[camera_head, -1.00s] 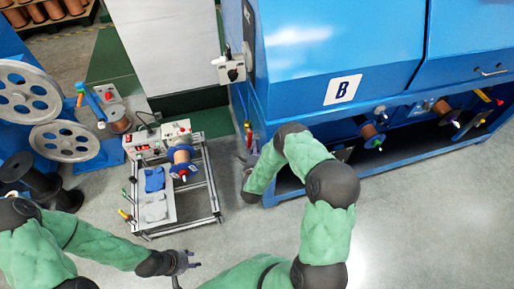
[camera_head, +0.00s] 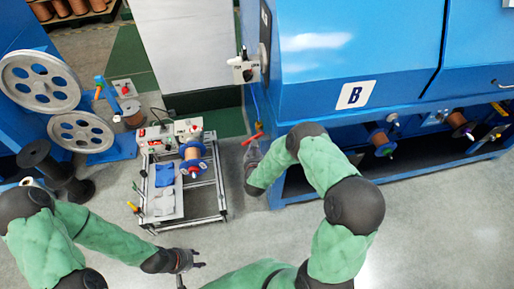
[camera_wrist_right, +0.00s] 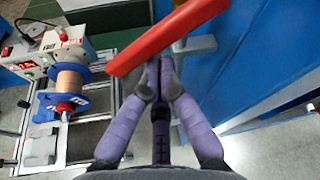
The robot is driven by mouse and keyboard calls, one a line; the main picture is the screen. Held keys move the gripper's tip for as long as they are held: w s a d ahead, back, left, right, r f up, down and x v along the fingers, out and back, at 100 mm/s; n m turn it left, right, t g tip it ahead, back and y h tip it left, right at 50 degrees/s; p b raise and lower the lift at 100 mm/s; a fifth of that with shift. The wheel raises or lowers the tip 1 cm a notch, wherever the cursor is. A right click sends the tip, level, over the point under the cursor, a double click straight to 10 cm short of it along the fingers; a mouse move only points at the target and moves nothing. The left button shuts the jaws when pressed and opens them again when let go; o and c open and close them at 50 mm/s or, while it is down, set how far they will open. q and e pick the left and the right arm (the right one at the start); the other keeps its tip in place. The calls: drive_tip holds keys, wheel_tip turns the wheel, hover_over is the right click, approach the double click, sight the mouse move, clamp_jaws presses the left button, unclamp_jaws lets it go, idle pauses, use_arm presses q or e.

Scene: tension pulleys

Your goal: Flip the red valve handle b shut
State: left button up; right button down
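The red valve handle (camera_head: 253,138) is at the left corner of the blue machine marked B, lying roughly crosswise and slightly tilted. In the right wrist view the red handle (camera_wrist_right: 165,38) runs diagonally across the top, in front of the fingertips. My right gripper (camera_head: 252,154) is just below the handle. In the right wrist view its purple fingers (camera_wrist_right: 161,68) come together; their very tips are hidden by the handle, and I see no grip on it. My left gripper (camera_head: 196,265) is at the bottom, open and empty, far from the handle.
The blue machine (camera_head: 350,50) stands close on the right of the handle. A metal-framed bench (camera_head: 222,206) with a copper spool (camera_head: 192,152) stands to the left. Grey floor (camera_head: 430,230) is free at lower right.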

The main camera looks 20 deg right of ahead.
sight(248, 141)
drive_tip(key=shift+w+a+r+m+y+b, duration=0.2)
drive_tip(key=shift+a+r+m, duration=0.15)
drive_tip(key=shift+r, duration=0.2)
drive_tip(key=shift+w+a+r+m+y+b, duration=0.15)
drive_tip(key=shift+a+r+m, duration=0.1)
drive_tip(key=shift+a+r, duration=0.25)
use_arm(q)
drive_tip(key=shift+f, duration=0.4)
use_arm(e)
drive_tip(key=shift+s+a+r, duration=0.1)
drive_tip(key=shift+a+r, duration=0.05)
drive_tip(key=shift+r, duration=0.25)
